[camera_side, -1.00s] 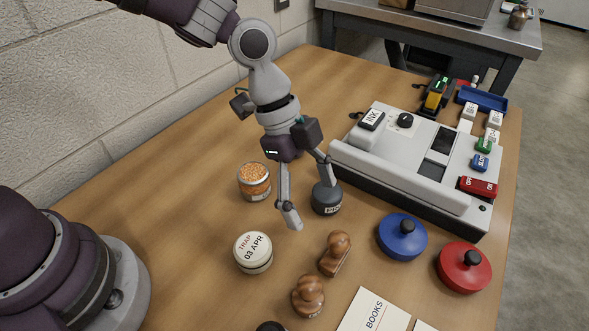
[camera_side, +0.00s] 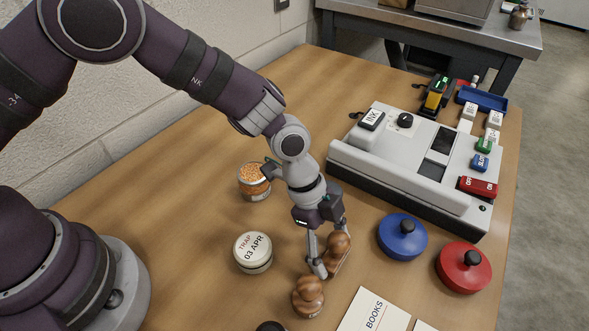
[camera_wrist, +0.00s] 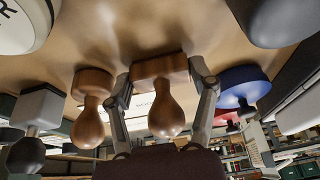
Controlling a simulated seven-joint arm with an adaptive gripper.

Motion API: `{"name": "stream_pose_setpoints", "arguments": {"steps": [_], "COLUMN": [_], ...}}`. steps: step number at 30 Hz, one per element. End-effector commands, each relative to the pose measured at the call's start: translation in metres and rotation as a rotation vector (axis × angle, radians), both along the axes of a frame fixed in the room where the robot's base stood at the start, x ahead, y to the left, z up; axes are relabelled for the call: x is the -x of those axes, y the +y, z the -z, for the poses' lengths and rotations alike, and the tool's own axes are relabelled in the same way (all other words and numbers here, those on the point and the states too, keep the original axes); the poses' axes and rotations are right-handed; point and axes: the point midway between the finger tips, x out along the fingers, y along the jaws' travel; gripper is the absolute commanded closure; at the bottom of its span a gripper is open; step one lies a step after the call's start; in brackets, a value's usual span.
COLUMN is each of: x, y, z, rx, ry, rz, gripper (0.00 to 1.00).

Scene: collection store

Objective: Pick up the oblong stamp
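The oblong stamp (camera_side: 339,244) is wooden, with a knobbed handle and a long base, and stands upright on the table. In the wrist view, the stamp (camera_wrist: 166,112) is centred, handle towards the camera. My gripper (camera_side: 331,250) is low over it, and one finger partly covers it in the side view. In the wrist view, my gripper (camera_wrist: 161,76) has one finger on each side of the stamp's base. The fingers are spread and very close to the base ends; contact is not clear.
A second wooden stamp (camera_side: 308,297) stands close by in front. A trap jar (camera_side: 253,253) and a jar of orange grains (camera_side: 254,181) are at the left. Blue (camera_side: 402,237) and red (camera_side: 464,268) knobbed discs and a white machine (camera_side: 415,165) are at the right. A BOOKS card (camera_side: 373,313) lies in front.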

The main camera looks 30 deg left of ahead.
Motion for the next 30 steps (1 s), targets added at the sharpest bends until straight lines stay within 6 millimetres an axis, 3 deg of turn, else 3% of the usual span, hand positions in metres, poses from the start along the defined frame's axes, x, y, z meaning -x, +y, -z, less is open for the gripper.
{"name": "stream_pose_setpoints", "arguments": {"steps": [1,6,13,21,25,28,30], "x": [0.000,0.000,0.000,-0.001,-0.002,-0.011,-0.021], "y": [0.000,0.000,0.000,0.000,0.002,0.018,0.040], "z": [0.000,0.000,-0.005,-0.071,-0.093,-0.103,-0.108], "rx": [0.000,0.000,0.001,0.003,0.002,-0.001,-0.003], "ry": [0.000,0.000,-0.002,-0.005,-0.003,0.001,0.004], "rz": [0.000,0.000,-0.001,-0.001,-0.003,-0.010,-0.018], "gripper": [0.58,0.78,0.78,0.78,0.78,0.78,0.78]}}
